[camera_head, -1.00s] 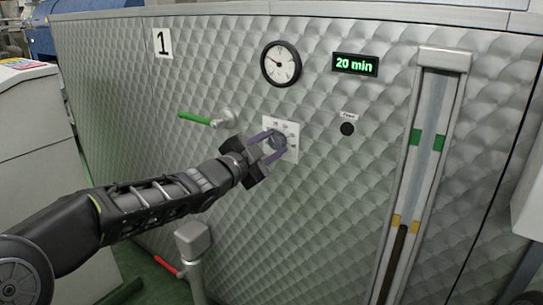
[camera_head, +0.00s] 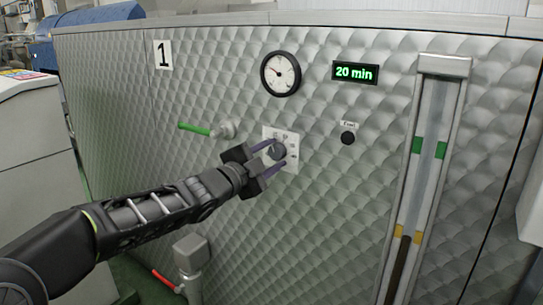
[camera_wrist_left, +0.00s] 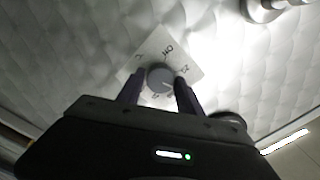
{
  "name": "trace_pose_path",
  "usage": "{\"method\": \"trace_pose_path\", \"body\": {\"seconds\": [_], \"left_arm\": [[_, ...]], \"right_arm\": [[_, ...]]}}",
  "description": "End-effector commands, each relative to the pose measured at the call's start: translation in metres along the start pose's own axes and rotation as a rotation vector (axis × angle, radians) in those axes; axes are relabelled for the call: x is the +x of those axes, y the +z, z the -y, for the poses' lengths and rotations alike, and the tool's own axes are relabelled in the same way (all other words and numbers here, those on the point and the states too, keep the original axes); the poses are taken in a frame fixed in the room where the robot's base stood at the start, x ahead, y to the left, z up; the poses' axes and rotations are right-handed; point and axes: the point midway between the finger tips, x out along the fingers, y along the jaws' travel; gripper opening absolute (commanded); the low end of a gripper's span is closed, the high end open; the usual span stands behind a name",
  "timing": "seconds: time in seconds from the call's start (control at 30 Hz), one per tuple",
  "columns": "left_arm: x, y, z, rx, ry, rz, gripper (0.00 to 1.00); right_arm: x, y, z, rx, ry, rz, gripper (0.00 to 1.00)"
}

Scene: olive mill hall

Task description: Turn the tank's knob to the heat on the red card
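The tank (camera_head: 330,215) is a quilted steel front with a number 1 plate. Its grey round knob (camera_head: 278,150) sits on a white square plate (camera_head: 291,163) with small dark marks, too small to read in the head view. My left gripper (camera_head: 282,153) is at the knob, with one finger on each side. In the left wrist view the knob (camera_wrist_left: 160,77) lies between the two fingers (camera_wrist_left: 159,80), with what look like narrow gaps beside it. The fingers are apart and partly hide the plate. No red card shows. My right gripper is not in view.
Above the knob are a round dial (camera_head: 281,73) and a green display (camera_head: 355,73) reading 20 min. A black button (camera_head: 348,138) is to the right, and a green-handled valve (camera_head: 196,129) to the left. A sight tube (camera_head: 430,150) stands farther right. A pale cabinet (camera_head: 40,150) stands at left.

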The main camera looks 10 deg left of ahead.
Motion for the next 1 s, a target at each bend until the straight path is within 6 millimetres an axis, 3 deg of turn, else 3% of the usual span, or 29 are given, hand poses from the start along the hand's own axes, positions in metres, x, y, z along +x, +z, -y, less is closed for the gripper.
{"method": "trace_pose_path", "body": {"seconds": [0.17, 0.53, 1.0], "left_arm": [[0.0, 0.0, 0.0, -0.001, -0.001, 0.0, 0.59], [-0.005, 0.0, 0.001, 0.0, -0.002, 0.0, 0.59], [-0.072, -0.001, 0.002, 0.001, -0.002, 0.0, 0.59]], "right_arm": [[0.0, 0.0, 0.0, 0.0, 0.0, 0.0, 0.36], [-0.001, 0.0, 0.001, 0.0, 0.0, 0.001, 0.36], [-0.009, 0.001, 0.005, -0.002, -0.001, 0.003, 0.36]]}}
